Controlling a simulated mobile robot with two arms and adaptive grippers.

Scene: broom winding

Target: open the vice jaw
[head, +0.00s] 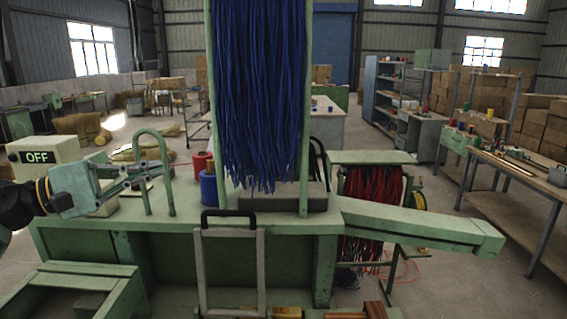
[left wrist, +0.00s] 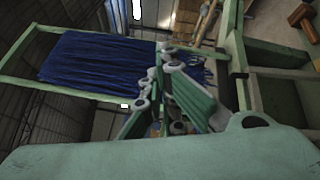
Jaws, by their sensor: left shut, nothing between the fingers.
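A green winding bench (head: 185,222) stands in front of me in the head view. A hank of blue fibres (head: 260,85) hangs in its upright green frame, above a grey block (head: 285,200). I cannot tell for sure which part is the vice jaw. A black-handled grey frame (head: 231,262) stands at the bench front. A green hoop handle (head: 152,134) rises at the left. My left gripper (head: 165,166) is at this hoop, shut and empty; whether it touches is unclear. In the left wrist view the gripper (left wrist: 168,70) points toward the blue fibres (left wrist: 105,62). My right gripper is not in view.
A grey box reading OFF (head: 40,156) is at the left. Red and blue spools (head: 208,185) stand behind the gripper. A green beam (head: 420,225) juts right. Red and dark fibres (head: 370,200) hang behind it. A side table (head: 510,172) stands at the right.

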